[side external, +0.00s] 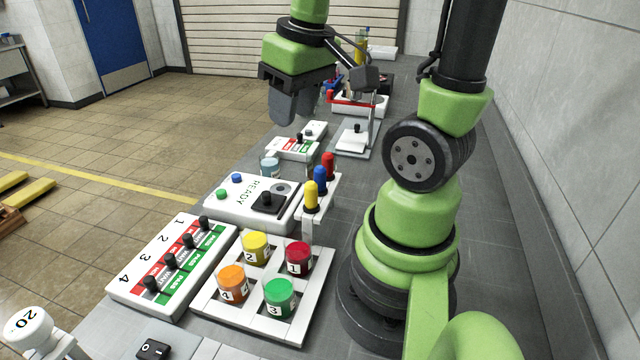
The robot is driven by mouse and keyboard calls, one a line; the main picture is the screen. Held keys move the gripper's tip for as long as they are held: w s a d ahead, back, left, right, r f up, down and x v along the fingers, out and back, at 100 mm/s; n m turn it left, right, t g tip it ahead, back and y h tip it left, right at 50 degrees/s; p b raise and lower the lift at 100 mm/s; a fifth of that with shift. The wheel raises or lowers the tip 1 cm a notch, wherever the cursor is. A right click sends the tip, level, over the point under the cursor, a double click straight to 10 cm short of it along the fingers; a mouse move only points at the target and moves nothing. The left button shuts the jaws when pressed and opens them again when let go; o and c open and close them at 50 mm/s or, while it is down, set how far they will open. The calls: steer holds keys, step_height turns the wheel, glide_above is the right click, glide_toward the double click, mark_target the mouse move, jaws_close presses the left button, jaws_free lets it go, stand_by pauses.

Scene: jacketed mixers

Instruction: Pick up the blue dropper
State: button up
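The blue dropper (320,179) stands upright in a white rack (325,197), between a yellow dropper (311,195) nearer the camera and a red dropper (328,164) farther away. Only its blue bulb shows clearly; its lower part is hidden by the rack and the yellow dropper. My gripper (293,105) points down, above and to the left of the droppers in the picture, apart from them. Its dark grey fingers overlap in this view, so the gap between them cannot be judged. I see nothing held in it.
A tray (318,297) of numbered coloured jars stands in front of the rack. A white READY panel (224,208) lies left of it, and a switch panel (128,284) nearer. A small scale-like stand (352,151) is behind. The grey bench right of the rack is clear up to my base.

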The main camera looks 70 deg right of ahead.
mark_target(319, 167)
steer(key=d+f+g, duration=0.1)
steer(key=d, duration=0.1)
steer(key=s+d+f, duration=0.1)
steer(key=d+f, duration=0.1)
steer(key=d+f+g, duration=0.1)
steer(key=f, duration=0.1)
steer(key=shift+s+d+f+n+g, duration=0.15)
steer(key=shift+s+d+n+g, duration=0.15)
steer(key=shift+s+d, duration=0.1)
steer(key=shift+d+f, duration=0.2)
steer(key=shift+f, duration=4.75)
steer(key=c, duration=0.7)
steer(key=shift+o, duration=0.2)
steer(key=shift+r, duration=0.1)
step_height(319, 167, up, 15)
steer(key=shift+d, duration=0.1)
